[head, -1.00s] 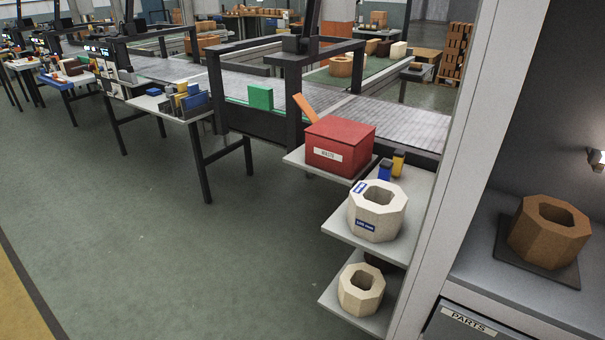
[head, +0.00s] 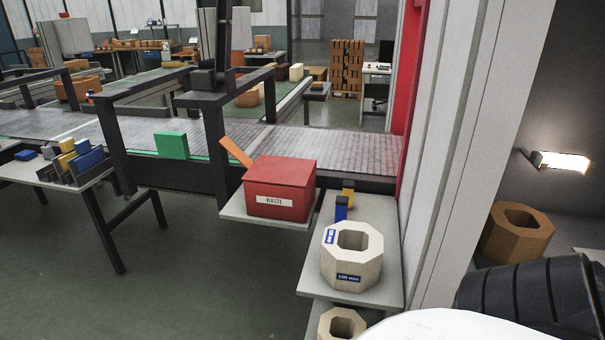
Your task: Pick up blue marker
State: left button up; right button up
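A small upright blue item (head: 341,208) with a dark top stands on the shelf behind the pale octagonal block; it may be the blue marker, but it is too small to be sure. The pale block partly hides its lower end. A similar yellow item (head: 348,188) with a dark top stands just behind it. Neither gripper is in view, and nothing touches the blue item.
A red waste box (head: 279,188) stands on a shelf left of the blue item. The pale octagonal block (head: 352,270) stands in front of it. A grey wall edge (head: 455,150) rises to the right. Open floor (head: 190,290) lies at lower left.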

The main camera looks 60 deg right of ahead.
aim_at(342, 202)
jog(key=i, duration=2.6)
jog(key=z, duration=3.45)
